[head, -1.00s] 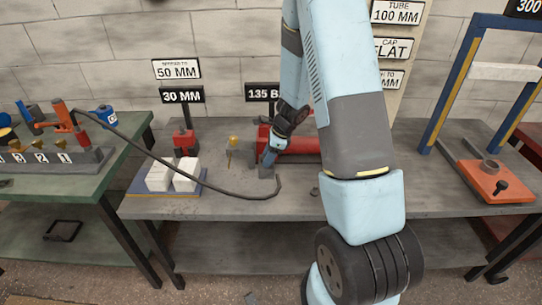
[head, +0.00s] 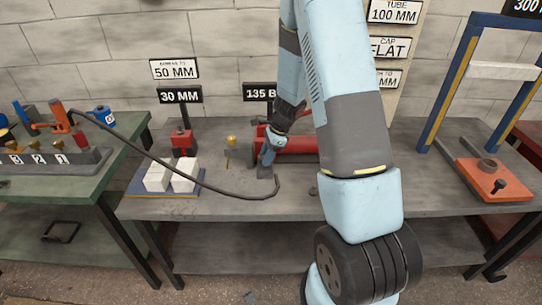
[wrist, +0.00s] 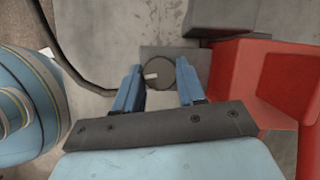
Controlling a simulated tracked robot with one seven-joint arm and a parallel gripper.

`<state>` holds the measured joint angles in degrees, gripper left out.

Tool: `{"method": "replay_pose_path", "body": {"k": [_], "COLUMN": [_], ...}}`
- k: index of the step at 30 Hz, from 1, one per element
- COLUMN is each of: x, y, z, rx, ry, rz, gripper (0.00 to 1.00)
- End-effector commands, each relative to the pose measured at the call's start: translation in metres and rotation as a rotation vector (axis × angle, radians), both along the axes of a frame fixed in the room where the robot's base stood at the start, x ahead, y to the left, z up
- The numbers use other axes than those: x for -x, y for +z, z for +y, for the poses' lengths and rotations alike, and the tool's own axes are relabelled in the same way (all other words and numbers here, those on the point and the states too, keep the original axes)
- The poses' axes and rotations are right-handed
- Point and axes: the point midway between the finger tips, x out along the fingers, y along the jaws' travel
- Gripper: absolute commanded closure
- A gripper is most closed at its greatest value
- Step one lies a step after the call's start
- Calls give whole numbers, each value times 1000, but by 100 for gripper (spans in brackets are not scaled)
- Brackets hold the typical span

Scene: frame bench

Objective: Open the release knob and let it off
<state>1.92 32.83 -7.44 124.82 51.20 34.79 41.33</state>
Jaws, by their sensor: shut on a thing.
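The release knob (wrist: 160,74) is a dark round disc with a small white mark, seen from above in the wrist view. It sits on a grey square block (wrist: 189,55), which also shows on the bench in the head view (head: 265,172). My gripper (wrist: 158,68) points down with its two blue fingers on either side of the knob, shut on it. In the head view my gripper (head: 266,158) is low at the left end of a red cylinder (head: 300,146); the knob itself is hidden there by the fingers.
A black hose (head: 225,190) runs from the green table (head: 70,185) to the grey block. White blocks (head: 172,176) and a small brass piece (head: 231,142) stand left of my gripper. A blue frame (head: 450,85) with an orange plate (head: 494,179) stands at right.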

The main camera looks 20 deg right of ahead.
Motion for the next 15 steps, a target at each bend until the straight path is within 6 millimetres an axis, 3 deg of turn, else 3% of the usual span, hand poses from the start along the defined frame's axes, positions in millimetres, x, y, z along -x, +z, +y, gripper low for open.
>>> {"method": "replay_pose_path", "body": {"k": [15], "x": [2], "y": [-2], "z": [3], "rx": [-8], "ry": [495], "rz": [11], "gripper": [90]}}
